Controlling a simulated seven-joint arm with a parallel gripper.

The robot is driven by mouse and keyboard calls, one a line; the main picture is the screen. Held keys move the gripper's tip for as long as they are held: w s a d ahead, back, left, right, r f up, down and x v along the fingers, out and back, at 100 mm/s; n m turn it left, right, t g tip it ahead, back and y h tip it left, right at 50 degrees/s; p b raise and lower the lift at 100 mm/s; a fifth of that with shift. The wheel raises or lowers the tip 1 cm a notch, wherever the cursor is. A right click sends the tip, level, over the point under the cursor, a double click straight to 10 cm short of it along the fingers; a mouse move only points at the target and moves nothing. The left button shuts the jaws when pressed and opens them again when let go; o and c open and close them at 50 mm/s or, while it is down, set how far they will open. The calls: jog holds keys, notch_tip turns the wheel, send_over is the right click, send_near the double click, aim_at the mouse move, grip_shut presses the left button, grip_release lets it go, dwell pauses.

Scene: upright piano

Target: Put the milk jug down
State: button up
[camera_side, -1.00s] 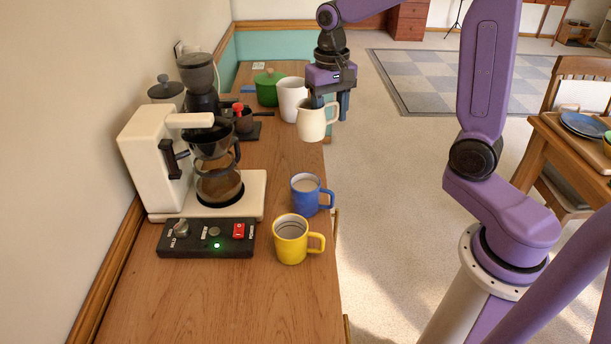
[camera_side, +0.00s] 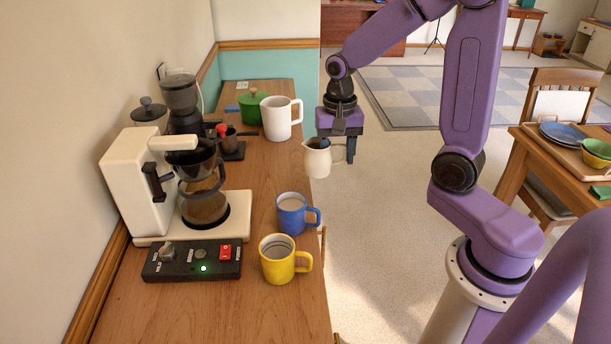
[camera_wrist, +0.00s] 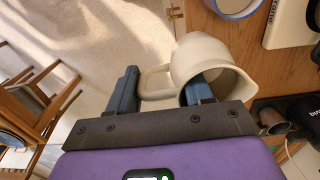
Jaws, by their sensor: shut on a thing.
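The cream milk jug (camera_side: 318,161) hangs from my gripper (camera_side: 337,158) at the right edge of the wooden counter in the side view. It looks roughly upright, with its handle to the right. Its height above the counter is hard to tell. In the wrist view the jug (camera_wrist: 208,62) shows its open mouth and handle. My gripper's fingers (camera_wrist: 160,92) are shut on it on the handle side, one finger by the mouth, the other outside the handle. The exact contact is partly hidden.
A blue mug (camera_side: 293,214) and a yellow mug (camera_side: 277,262) stand nearer on the counter (camera_side: 262,178). A white mug (camera_side: 275,120) and a green pot (camera_side: 254,107) stand behind. The coffee maker (camera_side: 132,192) and control box (camera_side: 190,262) are left. Bare counter lies left of the jug.

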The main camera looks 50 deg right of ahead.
jog(key=w+f, duration=0.2)
jog(key=w, duration=0.1)
jog(key=w+f, duration=0.5)
jog(key=w, duration=0.1)
jog(key=shift+d+f, duration=0.15)
jog(key=shift+d, duration=0.25)
jog(key=shift+w+f, duration=0.15)
jog(key=shift+f, duration=0.8)
jog(key=shift+w+f, duration=0.1)
jog(key=shift+f, duration=0.8)
jog(key=shift+f, duration=0.15)
jog(key=o, duration=1.4)
jog(key=shift+c, duration=0.2)
